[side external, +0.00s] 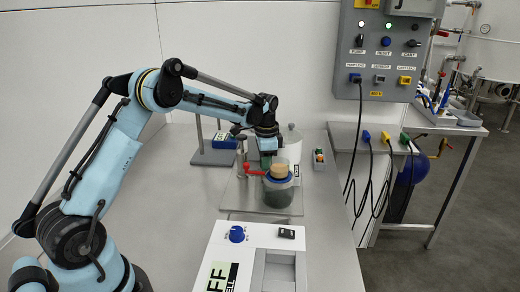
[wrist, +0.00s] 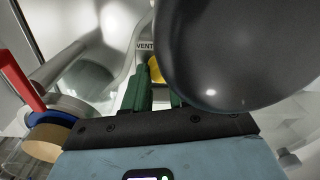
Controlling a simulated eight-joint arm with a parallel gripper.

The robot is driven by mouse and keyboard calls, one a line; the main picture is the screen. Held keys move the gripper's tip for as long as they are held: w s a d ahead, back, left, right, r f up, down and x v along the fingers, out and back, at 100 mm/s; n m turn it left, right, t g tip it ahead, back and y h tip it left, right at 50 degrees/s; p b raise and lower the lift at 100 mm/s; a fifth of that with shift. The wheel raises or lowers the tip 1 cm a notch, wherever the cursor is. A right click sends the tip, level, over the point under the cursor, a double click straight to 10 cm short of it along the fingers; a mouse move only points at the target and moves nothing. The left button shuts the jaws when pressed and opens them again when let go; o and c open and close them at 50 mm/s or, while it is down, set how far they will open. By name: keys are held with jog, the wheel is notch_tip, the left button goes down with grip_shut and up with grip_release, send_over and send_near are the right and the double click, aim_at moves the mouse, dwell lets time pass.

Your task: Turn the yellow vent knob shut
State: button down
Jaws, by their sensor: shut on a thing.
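The yellow vent knob (wrist: 155,69) shows as a small patch just beyond my gripper's fingers in the wrist view, beneath a label reading VENT (wrist: 146,46). My gripper (wrist: 156,84) has green fingers, one on each side of the knob, and is shut on it. The dark rounded body hides part of the right finger and knob, so the knob's turn angle cannot be read. In the side view my gripper (side external: 265,158) points down behind the jar, and the knob is hidden there.
A large dark rounded body (wrist: 240,50) fills the wrist view's right. A jar (side external: 279,194) with a tan stopper (side external: 280,170) and a red handle (side external: 254,170) stand close by. A white vessel (side external: 292,146) is behind. A white instrument (side external: 258,258) stands in front.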

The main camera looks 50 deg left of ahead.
jog(key=shift+m, duration=0.7)
jog(key=c, duration=0.9)
grip_release()
jog(key=shift+c, duration=0.2)
notch_tip(320, 180, up, 12)
jog(key=shift+d, duration=0.15)
jog(key=shift+s, duration=0.1)
